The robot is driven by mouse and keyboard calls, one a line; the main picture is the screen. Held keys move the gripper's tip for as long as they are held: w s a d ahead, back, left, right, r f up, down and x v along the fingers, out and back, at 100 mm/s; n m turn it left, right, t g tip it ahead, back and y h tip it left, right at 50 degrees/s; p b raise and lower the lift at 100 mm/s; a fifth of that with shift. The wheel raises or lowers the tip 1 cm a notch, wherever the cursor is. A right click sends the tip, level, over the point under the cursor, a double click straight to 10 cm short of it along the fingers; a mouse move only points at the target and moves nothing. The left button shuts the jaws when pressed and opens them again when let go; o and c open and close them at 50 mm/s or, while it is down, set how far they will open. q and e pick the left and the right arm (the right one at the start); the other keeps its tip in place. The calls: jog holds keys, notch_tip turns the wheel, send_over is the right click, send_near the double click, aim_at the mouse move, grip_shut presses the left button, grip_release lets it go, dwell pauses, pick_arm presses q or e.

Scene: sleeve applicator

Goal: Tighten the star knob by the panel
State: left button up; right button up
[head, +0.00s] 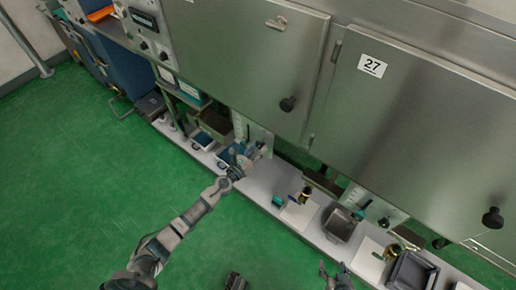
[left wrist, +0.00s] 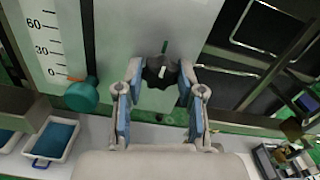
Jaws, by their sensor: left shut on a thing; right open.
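The black star knob (left wrist: 157,74) with a pale mark on it shows in the left wrist view, on the light panel (left wrist: 178,28). My left gripper (left wrist: 160,85) is shut on the knob, with one finger on each side of it. In the head view my left gripper (head: 245,163) is at the small panel below the cabinet doors, and the knob there is hidden by it. My right gripper (head: 335,275) is open and empty at the bottom edge of the head view, over the green floor.
A teal ball handle (left wrist: 82,95) on a dark slot with a scale is left of the knob. A white tray with blue contents (left wrist: 53,140) stands lower left. The shelf (head: 262,198) holds a grey bin (head: 341,225) and other items further right. Green floor is open at left.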

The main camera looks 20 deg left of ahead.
pick_arm(q)
jog(key=shift+s+f, duration=0.15)
jog(key=shift+f, duration=0.4)
jog(key=o, duration=1.1)
jog(key=shift+c, duration=0.2)
jog(key=shift+o, duration=0.4)
jog(key=shift+w+r, duration=0.2)
jog(key=shift+s+r, duration=0.1)
jog(key=shift+s+a, duration=0.15)
jog(key=shift+s, duration=0.05)
jog(key=v, duration=1.1)
jog(key=shift+s, duration=0.2)
